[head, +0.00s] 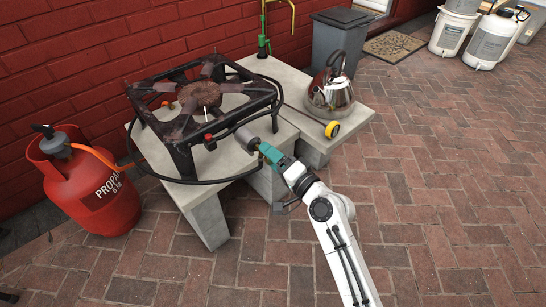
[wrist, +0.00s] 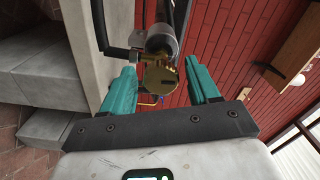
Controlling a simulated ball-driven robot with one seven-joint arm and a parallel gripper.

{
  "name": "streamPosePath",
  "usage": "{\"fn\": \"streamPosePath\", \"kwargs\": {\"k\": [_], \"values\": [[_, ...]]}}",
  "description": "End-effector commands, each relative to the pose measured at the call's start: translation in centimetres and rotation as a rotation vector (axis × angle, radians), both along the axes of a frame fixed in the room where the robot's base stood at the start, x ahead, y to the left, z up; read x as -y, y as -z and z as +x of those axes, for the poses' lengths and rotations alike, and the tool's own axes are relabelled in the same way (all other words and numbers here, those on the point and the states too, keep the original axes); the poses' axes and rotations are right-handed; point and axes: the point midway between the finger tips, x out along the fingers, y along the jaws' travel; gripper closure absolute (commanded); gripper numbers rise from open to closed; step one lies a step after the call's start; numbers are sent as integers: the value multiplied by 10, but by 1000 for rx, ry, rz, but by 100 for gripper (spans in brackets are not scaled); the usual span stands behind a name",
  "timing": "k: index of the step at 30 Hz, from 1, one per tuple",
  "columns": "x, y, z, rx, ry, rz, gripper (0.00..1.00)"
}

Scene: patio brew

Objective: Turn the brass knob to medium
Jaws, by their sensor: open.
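The brass knob (wrist: 158,76) shows in the wrist view as a round gold piece on the end of a grey cylinder. My gripper (wrist: 162,68) is open, with one teal finger on each side of the knob and a visible gap on both sides. In the head view my gripper (head: 263,148) is at the front right corner of the black burner stand (head: 181,150), at the end of the grey cylinder (head: 247,137). There the fingers mostly hide the knob. I cannot make out any setting marks.
A black hose (head: 222,178) loops around the burner's front. A red propane cylinder (head: 92,192) stands left. The brick paving (head: 440,190) at right is clear.

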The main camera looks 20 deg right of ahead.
Motion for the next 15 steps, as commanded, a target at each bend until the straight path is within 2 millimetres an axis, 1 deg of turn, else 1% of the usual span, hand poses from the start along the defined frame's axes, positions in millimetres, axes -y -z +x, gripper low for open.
{"fn": "streamPosePath", "kwargs": {"k": [2,5,8,15], "values": [[0,0,-1,1,-1,0,40],[2,-1,-8,0,-1,1,40],[7,-1,-22,-1,0,1,40],[22,0,-66,-3,2,0,40]]}}
